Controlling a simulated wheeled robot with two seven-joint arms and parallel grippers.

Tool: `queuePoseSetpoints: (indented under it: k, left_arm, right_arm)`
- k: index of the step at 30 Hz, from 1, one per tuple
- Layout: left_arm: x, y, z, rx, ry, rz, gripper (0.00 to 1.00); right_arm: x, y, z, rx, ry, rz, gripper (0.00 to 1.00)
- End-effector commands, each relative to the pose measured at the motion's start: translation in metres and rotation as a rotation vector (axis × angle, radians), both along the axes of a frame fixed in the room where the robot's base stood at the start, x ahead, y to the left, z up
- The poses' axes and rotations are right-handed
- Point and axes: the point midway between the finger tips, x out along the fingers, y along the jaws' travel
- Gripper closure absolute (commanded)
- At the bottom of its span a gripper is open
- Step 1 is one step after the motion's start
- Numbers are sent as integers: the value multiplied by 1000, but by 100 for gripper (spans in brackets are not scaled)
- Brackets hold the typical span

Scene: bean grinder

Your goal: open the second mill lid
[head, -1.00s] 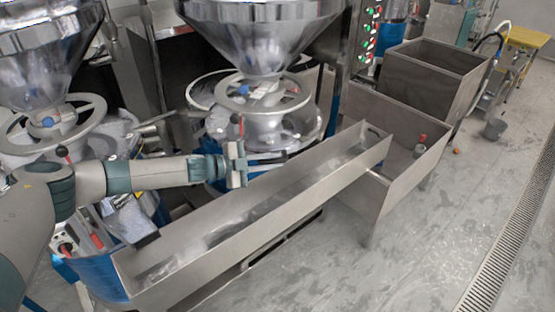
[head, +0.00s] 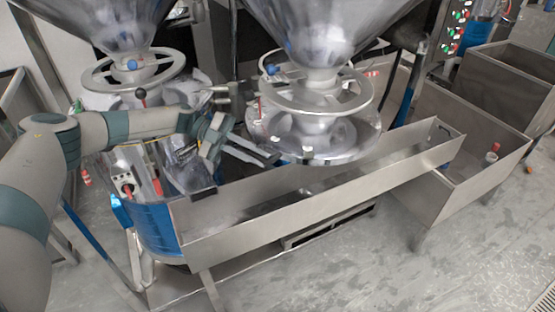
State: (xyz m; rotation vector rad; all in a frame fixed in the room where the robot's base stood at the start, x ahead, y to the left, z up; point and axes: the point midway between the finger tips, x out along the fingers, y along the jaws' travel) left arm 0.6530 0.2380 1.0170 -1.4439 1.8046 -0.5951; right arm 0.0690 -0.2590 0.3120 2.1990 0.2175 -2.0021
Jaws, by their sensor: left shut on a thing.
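The second mill lid (head: 330,147) is the round metallic cover under the right-hand wheel and hopper. It overhangs the back edge of the long trough, and the blue drum below it is out of sight. My left gripper (head: 262,155) is at the lid's left side, low, near its rim. It is shut on part of the lid; the exact grip point is hard to make out. A grey handwheel (head: 285,98) and a shiny hopper (head: 318,38) stand above the lid. My right gripper is not in view.
The first mill, with its handwheel (head: 100,78), stands at the left, behind my left arm. A steel trough (head: 350,195) runs along the front toward a steel bin (head: 478,190) holding a red-topped bottle (head: 491,155). The floor in front is clear.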

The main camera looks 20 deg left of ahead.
Motion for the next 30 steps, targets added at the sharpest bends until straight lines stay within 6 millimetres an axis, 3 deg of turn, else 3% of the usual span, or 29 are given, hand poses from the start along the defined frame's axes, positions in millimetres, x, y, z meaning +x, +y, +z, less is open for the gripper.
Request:
queuePoseSetpoints:
  k: [1, 7, 20, 21, 23, 30]
  left_arm:
    - [-4, 5, -7, 3, 6, -18, 100]
    - [-10, 18, -5, 3, 7, -57, 100]
    - [-11, 21, -5, 3, 8, -67, 100]
    - [-11, 21, -5, 3, 8, -67, 80]
    - [-11, 21, -5, 3, 7, -66, 69]
    - [-9, 21, -2, 1, 4, -61, 69]
  right_arm:
    - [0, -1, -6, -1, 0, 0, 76]
    - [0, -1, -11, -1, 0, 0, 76]
    - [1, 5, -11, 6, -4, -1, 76]
    - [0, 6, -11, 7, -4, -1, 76]
    - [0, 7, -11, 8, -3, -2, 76]
    - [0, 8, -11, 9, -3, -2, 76]
